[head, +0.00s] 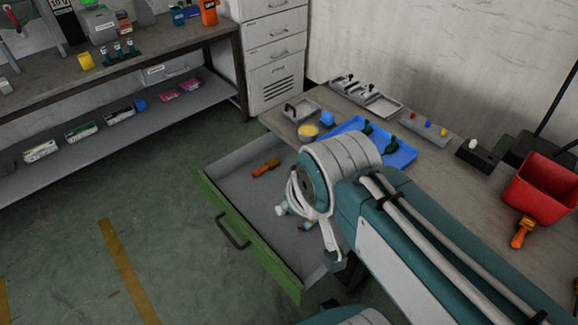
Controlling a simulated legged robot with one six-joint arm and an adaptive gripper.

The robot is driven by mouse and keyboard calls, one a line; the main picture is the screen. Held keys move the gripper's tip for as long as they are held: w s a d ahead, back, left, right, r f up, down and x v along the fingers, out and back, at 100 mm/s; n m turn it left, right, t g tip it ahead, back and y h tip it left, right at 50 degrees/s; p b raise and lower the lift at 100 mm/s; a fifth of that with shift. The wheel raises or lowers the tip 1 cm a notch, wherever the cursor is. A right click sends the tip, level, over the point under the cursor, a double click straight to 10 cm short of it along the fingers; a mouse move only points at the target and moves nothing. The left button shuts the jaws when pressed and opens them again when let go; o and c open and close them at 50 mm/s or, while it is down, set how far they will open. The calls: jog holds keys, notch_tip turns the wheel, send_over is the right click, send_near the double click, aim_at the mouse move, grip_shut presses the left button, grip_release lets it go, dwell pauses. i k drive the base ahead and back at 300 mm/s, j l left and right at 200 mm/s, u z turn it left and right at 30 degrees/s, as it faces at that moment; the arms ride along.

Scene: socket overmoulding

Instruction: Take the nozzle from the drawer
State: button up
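The green-fronted drawer (207,194) is pulled open below the workbench, with a grey inside. A small orange piece with a darker end (265,167) lies on the drawer floor towards the back left; it may be the nozzle, but I cannot tell for sure. A small bluish and tan item (307,226) shows partly beside my arm, and I cannot tell what it is. My arm reaches over the right part of the drawer. The end of my arm, where my gripper (333,258) is, shows only in part over the drawer's right side. Its fingers are not clear.
The workbench behind holds a blue tray (398,155) with dark green pieces, a yellow-topped cup (308,131), a grey block with coloured pegs (424,124) and a red bin (541,184). A white cabinet (275,50) and shelving stand at the back. The floor left of the drawer is clear.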

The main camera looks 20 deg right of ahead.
aim_at(272, 164)
jog(key=z, duration=0.3)
jog(key=j+u, duration=0.3)
jog(key=i+j+u, duration=0.35)
jog(key=i+j, duration=0.25)
jog(key=i+j+u, duration=0.3)
jog(key=i+j, duration=0.35)
jog(key=i+z, duration=0.35)
jog(key=i+j+z, duration=0.1)
jog(key=i+z, duration=0.3)
jog(key=i+j+z, duration=0.35)
jog(key=i, duration=0.15)
jog(key=i+z, duration=0.15)
jog(key=z, duration=0.25)
jog(key=i+z, duration=0.2)
jog(key=z, duration=0.2)
jog(key=i+z, duration=0.15)
jog(key=z, duration=0.25)
jog(key=i+z, duration=0.15)
jog(key=z, duration=0.3)
jog(key=i+j+z, duration=0.1)
jog(key=i+z, duration=0.25)
jog(key=i+j+z, duration=0.15)
jog(key=z, duration=0.25)
jog(key=i+j+z, duration=0.2)
jog(key=z, duration=0.15)
